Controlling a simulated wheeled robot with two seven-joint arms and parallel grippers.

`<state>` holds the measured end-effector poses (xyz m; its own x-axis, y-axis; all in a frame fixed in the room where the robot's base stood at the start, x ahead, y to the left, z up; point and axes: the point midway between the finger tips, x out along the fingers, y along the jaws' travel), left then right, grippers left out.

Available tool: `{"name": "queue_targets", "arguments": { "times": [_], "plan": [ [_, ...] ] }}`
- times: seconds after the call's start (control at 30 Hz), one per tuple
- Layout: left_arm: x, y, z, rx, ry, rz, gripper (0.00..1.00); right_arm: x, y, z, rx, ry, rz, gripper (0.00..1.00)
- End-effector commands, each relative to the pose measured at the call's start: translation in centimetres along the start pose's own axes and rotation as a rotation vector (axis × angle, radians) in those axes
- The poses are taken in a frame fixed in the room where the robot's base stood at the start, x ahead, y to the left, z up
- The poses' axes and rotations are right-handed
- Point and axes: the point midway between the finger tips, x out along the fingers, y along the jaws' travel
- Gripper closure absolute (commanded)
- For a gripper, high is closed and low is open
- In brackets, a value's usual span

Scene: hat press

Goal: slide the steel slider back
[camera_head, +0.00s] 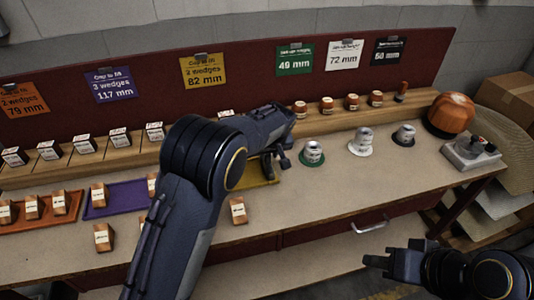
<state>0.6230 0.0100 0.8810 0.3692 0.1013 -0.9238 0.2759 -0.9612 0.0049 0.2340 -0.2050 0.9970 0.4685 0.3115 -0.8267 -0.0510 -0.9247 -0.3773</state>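I cannot single out a steel slider with certainty. Three silver, steel-looking cylinders stand in a row on the table: one on a green base (313,153), one on a white base (361,142) and one on a black base (403,135). My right gripper (374,262) is low at the right, in front of the table, apart from everything.
Orange (62,219) and purple (118,207) trays hold wooden wedges at left. A wooden rail along the back holds labelled blocks and several pegs. An orange-brown dome (451,115) stands at back right. A drawer handle (370,228) projects at the front.

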Motion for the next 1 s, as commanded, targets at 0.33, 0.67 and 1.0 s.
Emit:
{"name": "queue_targets", "arguments": {
  "times": [0.33,0.67,1.0],
  "plan": [
    [0.0,-0.1,0.0,0.001,0.000,-0.002,0.60,0.0,0.0,0.0,0.000,0.000,0.000,0.64],
    [-4.0,0.1,-0.1,0.002,0.003,0.002,0.60,0.4,0.2,0.2,0.000,0.000,0.000,0.64],
    [-7.8,0.0,0.0,0.002,0.000,0.000,0.60,0.6,0.3,0.3,0.000,0.000,0.000,0.64]
  ]
}}
